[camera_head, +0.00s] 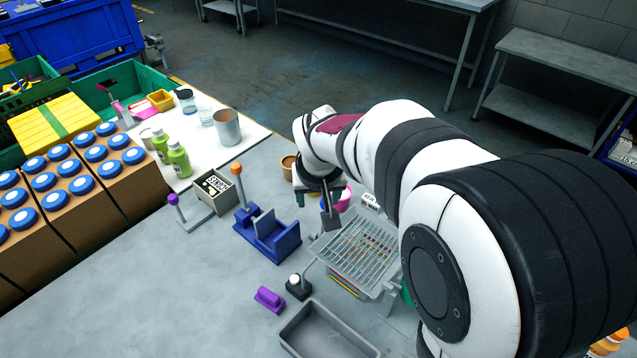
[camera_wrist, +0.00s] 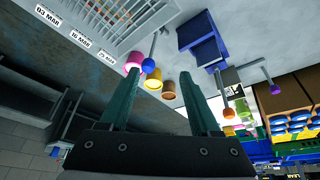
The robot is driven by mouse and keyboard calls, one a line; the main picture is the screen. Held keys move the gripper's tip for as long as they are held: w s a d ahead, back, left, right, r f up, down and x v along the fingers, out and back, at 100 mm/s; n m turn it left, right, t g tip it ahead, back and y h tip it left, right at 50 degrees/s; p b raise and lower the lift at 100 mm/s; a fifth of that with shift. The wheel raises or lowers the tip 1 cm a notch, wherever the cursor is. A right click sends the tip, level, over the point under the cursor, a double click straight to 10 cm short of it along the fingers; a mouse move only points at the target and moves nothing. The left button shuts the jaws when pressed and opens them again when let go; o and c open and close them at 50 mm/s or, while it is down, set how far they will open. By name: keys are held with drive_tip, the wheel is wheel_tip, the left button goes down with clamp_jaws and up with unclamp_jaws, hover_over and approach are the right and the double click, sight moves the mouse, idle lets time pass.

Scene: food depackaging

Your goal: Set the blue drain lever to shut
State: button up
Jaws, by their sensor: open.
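The blue drain lever shows in the wrist view as a blue ball knob (camera_wrist: 148,66) on a thin grey rod, beside the slatted grey drain rack (camera_wrist: 107,14). In the head view a small patch of blue shows by my gripper (camera_head: 324,198), and most of the lever is hidden there. In the wrist view my gripper (camera_wrist: 158,74) is open, with its two dark green fingers apart. The knob appears between the fingertips in the picture, nearer the left one. I cannot tell its depth from them or any contact. The rack (camera_head: 352,240) stands under my arm in the head view.
Pink (camera_wrist: 134,63), yellow (camera_wrist: 153,80) and brown (camera_wrist: 168,91) cups crowd near the knob. A blue fixture (camera_head: 268,238) with an orange-knobbed lever (camera_head: 237,170) stands left of the rack. A grey tray (camera_head: 325,335) and purple block (camera_head: 269,298) lie in front.

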drive_tip(key=v, duration=0.7)
drive_tip(key=shift+c, duration=0.9)
drive_tip(key=w+m, duration=0.1)
drive_tip(key=w, duration=0.1)
drive_tip(key=w+d+g, duration=0.1)
drive_tip(key=w, duration=0.1)
drive_tip(key=w+d+m, duration=0.1)
drive_tip(key=w, duration=0.1)
drive_tip(key=shift+w+f+m, duration=0.25)
drive_tip(key=shift+f+m, duration=0.05)
drive_tip(key=shift+f, duration=0.1)
drive_tip(key=c, duration=0.5)
drive_tip(key=w+d+f+m+g, duration=0.1)
drive_tip(key=w, duration=0.1)
drive_tip(key=w+d+f+m, duration=0.1)
drive_tip(key=w, duration=0.1)
drive_tip(key=w+d+f+m+g, duration=0.1)
drive_tip(key=w+d+f+m, duration=0.1)
drive_tip(key=shift+w+g, duration=0.3)
drive_tip(key=shift+w, duration=0.05)
clamp_jaws()
wheel_tip(320, 180, down, 9)
drive_tip(key=s+a, duration=0.2)
drive_tip(key=shift+y, duration=0.3)
